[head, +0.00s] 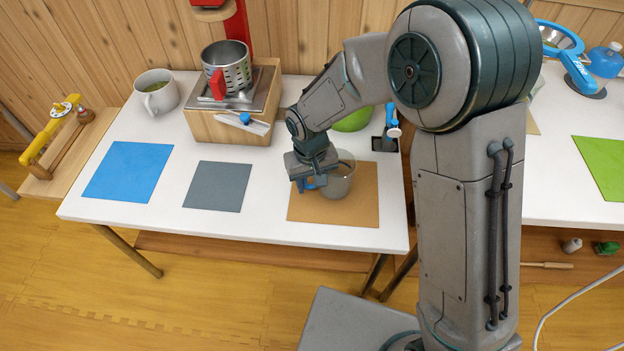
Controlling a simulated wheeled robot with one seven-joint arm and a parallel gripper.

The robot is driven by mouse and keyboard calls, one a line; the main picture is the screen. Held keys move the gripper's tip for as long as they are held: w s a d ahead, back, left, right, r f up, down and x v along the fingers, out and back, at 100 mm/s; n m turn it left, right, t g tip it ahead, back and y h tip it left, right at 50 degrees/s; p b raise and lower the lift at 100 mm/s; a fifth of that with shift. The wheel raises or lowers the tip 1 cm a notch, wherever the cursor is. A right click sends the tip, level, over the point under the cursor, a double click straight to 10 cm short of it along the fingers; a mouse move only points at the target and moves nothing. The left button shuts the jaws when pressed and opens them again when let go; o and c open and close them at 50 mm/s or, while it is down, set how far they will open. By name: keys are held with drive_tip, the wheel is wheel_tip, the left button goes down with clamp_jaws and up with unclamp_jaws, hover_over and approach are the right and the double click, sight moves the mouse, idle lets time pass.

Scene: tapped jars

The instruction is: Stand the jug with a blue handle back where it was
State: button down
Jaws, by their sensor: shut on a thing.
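The jug (340,181) is a grey, see-through vessel with a blue handle on its left side. It is over the brown mat (365,213) on the right part of the near white table. My gripper (311,184) is shut on the blue handle. The jug looks upright. I cannot tell whether its base touches the mat or is slightly above it. My gripper and wrist hide part of the jug and its handle.
A blue mat (128,172) and a grey mat (217,186) lie bare to the left. Behind stand a white mug (157,92), a wooden box (222,126) bearing a perforated metal cup (227,69), and a green bowl (353,121). A small blue tap (392,120) stands right of the bowl.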

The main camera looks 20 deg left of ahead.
drive_tip(key=shift+f, duration=0.2)
drive_tip(key=c, duration=0.7)
unclamp_jaws()
drive_tip(key=shift+r, duration=0.15)
drive_tip(key=shift+s+a+r+p, duration=0.1)
drive_tip(key=shift+r+p, duration=2.7)
drive_tip(key=shift+r, duration=1.1)
